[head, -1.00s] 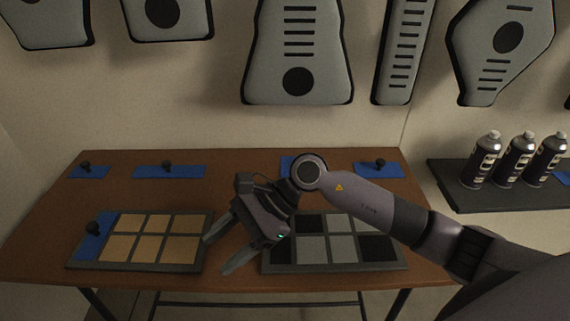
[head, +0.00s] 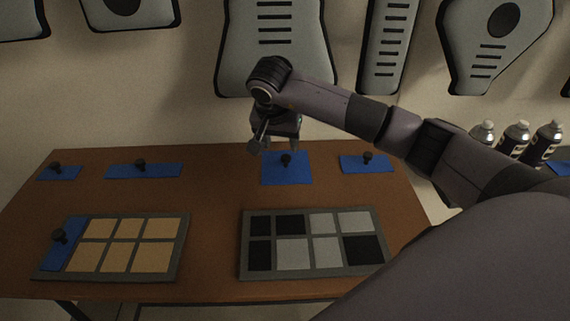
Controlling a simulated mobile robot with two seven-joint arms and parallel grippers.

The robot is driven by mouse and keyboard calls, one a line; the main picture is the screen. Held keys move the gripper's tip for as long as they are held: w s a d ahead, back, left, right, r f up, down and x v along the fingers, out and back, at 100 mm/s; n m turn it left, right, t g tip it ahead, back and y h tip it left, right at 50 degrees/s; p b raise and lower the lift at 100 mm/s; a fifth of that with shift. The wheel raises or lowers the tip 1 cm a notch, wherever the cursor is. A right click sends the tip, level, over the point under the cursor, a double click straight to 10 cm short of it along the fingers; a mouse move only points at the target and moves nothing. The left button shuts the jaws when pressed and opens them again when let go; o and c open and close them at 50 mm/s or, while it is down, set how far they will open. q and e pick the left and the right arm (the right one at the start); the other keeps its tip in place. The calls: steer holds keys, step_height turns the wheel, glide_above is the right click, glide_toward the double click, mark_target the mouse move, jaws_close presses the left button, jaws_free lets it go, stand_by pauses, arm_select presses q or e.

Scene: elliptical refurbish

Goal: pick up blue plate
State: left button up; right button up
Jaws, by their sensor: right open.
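Several flat blue plates with black knobs lie on the brown table. A square blue plate (head: 287,178) is at the back centre with its knob standing up. A small blue plate (head: 368,164) is to its right. A long blue plate (head: 144,171) and another small blue plate (head: 59,173) are at the back left. One more blue plate (head: 64,246) sits in the left end of the tan-tiled tray. My right gripper (head: 275,146) is open, pointing down just behind and above the square plate's knob. I cannot tell whether it touches. My left gripper is not in view.
A tray of tan tiles (head: 181,262) is at the front left of the table (head: 212,205). A tray of grey and black tiles (head: 244,266) is at the front centre. Spray cans (head: 514,139) stand at the right. Grey panels (head: 280,45) hang on the wall.

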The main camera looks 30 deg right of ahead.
mark_target(286, 156)
steer(key=shift+d+x, duration=0.1)
steer(key=shift+x, duration=1.5)
steer(key=shift+d+x, duration=0.15)
steer(key=shift+x, duration=1.45)
steer(key=shift+s, duration=0.15)
steer(key=shift+c, duration=0.4)
steer(key=c, duration=0.8)
